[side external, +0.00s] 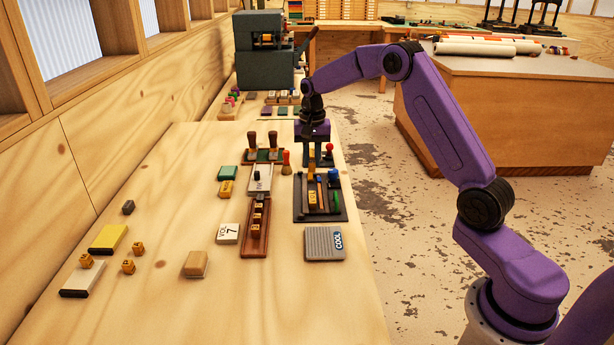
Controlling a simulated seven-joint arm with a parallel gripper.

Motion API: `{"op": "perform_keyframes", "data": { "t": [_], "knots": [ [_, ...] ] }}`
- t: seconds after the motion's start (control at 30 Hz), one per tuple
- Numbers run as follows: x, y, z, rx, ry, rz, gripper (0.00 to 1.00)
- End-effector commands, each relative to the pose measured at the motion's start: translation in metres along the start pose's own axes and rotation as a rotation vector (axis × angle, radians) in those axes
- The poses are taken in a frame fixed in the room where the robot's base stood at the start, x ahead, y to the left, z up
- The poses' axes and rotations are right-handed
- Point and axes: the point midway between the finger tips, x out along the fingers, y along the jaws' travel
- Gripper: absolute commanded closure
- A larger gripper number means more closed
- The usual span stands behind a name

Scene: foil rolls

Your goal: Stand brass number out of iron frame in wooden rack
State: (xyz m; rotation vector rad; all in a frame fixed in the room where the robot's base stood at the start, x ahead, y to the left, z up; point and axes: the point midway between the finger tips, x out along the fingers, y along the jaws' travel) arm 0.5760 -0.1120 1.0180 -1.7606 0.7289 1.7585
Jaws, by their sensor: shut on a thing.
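My gripper (315,160) points down over the far end of the dark iron frame (341,216). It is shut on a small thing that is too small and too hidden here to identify. In the frame lie a brass piece with a mark on it (312,198), several strips and a blue knob (334,175). The long wooden rack (254,250) lies to the left of the frame. Several small brass pieces (257,226) sit in a line in it. A pale block with a dark knob (260,181) is at its far end.
A grey "COOL" pad (324,244) lies in front of the frame. A "VOL 7" block (228,234) is left of the rack. Two dark-handled tools (262,148) and a red-topped peg (286,161) stand behind. Loose brass cubes (128,266) lie at left. The table's front is mostly clear.

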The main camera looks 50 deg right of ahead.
Motion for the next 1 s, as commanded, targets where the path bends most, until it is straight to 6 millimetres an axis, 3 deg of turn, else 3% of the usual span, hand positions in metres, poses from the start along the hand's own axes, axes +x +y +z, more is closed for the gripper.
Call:
{"op": "perform_keyframes", "data": {
  "t": [0.17,0.27,0.5,0.7,0.8,1.0],
  "knots": [
    [-0.017,-0.012,0.023,-0.007,0.0,-0.001,1.0],
    [-0.024,-0.024,0.053,-0.008,0.0,0.0,1.0],
    [-0.039,-0.044,0.147,-0.009,0.0,-0.001,1.0],
    [-0.045,-0.041,0.22,-0.007,0.0,-0.001,1.0],
    [-0.045,-0.036,0.247,-0.007,0.0,-0.001,1.0],
    [-0.043,-0.027,0.277,-0.003,0.0,0.0,1.0]
  ]
}}
